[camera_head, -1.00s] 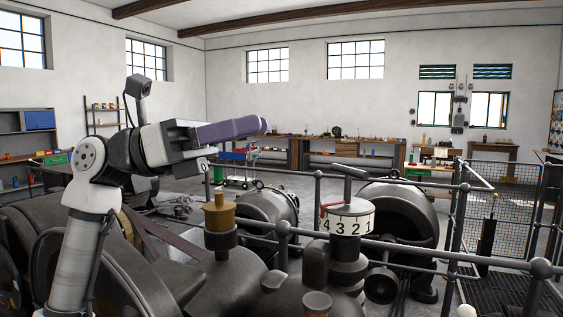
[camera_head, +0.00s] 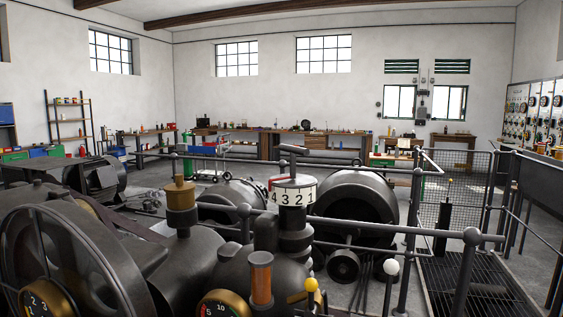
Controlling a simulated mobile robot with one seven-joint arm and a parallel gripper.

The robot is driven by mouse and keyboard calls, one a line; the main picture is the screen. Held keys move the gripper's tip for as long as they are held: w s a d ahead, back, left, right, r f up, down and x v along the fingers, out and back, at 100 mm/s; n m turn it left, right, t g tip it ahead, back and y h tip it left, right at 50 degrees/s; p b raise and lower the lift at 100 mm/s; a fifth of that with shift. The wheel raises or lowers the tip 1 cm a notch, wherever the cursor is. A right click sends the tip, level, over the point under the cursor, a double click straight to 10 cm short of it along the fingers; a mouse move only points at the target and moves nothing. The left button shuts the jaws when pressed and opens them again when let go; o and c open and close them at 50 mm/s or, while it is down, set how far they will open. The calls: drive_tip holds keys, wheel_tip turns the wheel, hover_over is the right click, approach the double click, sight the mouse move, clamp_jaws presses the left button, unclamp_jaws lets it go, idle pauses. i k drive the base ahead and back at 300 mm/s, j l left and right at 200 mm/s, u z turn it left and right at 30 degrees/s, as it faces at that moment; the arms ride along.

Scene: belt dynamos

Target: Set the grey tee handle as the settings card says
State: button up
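The grey tee handle (camera_head: 293,149) stands on a short stem above a white drum dial (camera_head: 293,192) with black figures, of which 4, 3, 2 and 1 show. A red mark shows near the upper left of the dial, close to the 4. The dial sits on a dark post on the machine in front of me. My gripper and arm are out of view. I cannot make out a settings card.
A dark railing (camera_head: 390,238) runs just behind and right of the dial. A brass-capped post (camera_head: 180,195), an orange cylinder (camera_head: 261,278), a yellow-knobbed lever (camera_head: 311,286) and a brass-rimmed gauge (camera_head: 222,306) stand nearby. A floor grating (camera_head: 475,285) lies at the right.

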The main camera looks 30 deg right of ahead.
sight(293, 150)
drive_tip(key=k+l+u, duration=0.1)
drive_tip(key=l, duration=0.3)
drive_tip(key=k+l+u, duration=0.1)
drive_tip(key=l, duration=0.35)
drive_tip(key=k+l+u, duration=0.15)
drive_tip(key=l, duration=0.25)
drive_tip(key=k+l+u, duration=0.1)
drive_tip(key=l, duration=0.3)
drive_tip(key=k+l+u, duration=0.1)
drive_tip(key=l, duration=0.25)
drive_tip(key=k+l+u, duration=0.1)
drive_tip(key=k+l, duration=0.2)
drive_tip(key=i+l, duration=0.3)
drive_tip(key=i, duration=0.15)
